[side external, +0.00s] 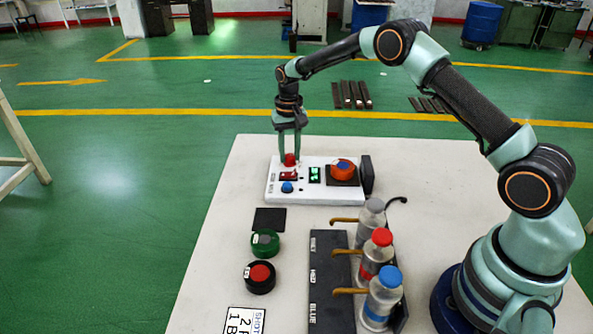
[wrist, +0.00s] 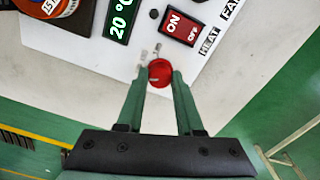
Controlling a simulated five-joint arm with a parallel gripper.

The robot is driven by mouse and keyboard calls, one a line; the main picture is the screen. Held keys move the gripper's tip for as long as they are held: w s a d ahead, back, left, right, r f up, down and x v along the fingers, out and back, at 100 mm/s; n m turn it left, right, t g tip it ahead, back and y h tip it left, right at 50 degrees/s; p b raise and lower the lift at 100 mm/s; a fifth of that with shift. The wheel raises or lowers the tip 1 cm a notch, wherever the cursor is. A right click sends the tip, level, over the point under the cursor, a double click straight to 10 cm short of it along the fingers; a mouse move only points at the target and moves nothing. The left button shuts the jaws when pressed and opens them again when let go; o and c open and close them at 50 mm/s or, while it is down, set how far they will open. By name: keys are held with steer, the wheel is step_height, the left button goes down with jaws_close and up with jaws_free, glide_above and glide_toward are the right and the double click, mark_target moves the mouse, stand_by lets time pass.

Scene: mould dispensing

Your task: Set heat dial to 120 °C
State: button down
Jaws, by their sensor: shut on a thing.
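A white control panel (side external: 272,195) lies on the table in the side view. A small red knob (wrist: 160,73) sits at its edge, and my gripper (wrist: 160,78) is shut on it, one finger on each side. The gripper reaches down to the red knob from above in the side view (side external: 290,158). A green display (wrist: 121,18) on the panel reads 20 °C. The lettering HEAT (wrist: 209,41) stands near a red ON/OFF switch (wrist: 184,25). The knob's pointer position is not clear.
A blue knob (side external: 287,187) and an orange dial with a blue top (side external: 343,171) are on the same panel. Green (side external: 265,243) and black-based red (side external: 260,277) buttons and several capped bottles (side external: 378,255) stand nearer the front.

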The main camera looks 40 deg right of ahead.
mark_target(290, 155)
steer(key=shift+r+m, duration=0.1)
steer(key=shift+m, duration=0.2)
steer(key=c, duration=0.5)
jaws_free()
steer(key=shift+c, duration=0.2)
step_height(290, 155, up, 12)
steer(key=shift+r, duration=0.1)
